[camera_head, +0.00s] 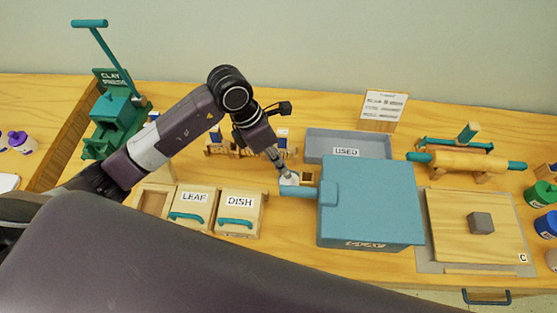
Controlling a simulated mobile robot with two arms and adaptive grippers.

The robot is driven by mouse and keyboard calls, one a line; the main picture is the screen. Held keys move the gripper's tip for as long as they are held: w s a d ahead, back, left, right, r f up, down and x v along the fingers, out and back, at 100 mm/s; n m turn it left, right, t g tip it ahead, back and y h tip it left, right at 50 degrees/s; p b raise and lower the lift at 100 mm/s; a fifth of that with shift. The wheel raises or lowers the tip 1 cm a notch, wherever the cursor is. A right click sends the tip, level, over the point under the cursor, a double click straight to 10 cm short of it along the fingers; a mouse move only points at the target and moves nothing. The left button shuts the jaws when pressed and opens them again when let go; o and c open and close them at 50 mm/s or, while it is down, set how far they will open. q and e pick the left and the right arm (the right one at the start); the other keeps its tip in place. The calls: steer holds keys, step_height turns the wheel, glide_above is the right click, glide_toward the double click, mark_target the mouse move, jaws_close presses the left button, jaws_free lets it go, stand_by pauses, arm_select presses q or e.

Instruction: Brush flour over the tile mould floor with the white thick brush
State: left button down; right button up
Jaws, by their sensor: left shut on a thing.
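My left gripper (283,172) reaches in from the left and points down beside the blue box. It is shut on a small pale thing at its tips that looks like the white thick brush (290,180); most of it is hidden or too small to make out. The tile mould is not clearly seen. Small wooden frames labelled LEAF (195,200) and DISH (239,203) stand to the left of the tips, each with a teal handle. My right gripper is out of view.
A large blue box (372,205) stands right of the gripper, its arm-like part close to the tips. Behind it is a grey tray marked USED (347,152). A rolling pin (465,163), a board (450,225) with a grey block (480,223) and a green clay press (112,125) stand around.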

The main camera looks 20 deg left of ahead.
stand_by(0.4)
arm_select(q)
steer(key=shift+r+p, duration=2.15)
steer(key=shift+r, duration=1.3)
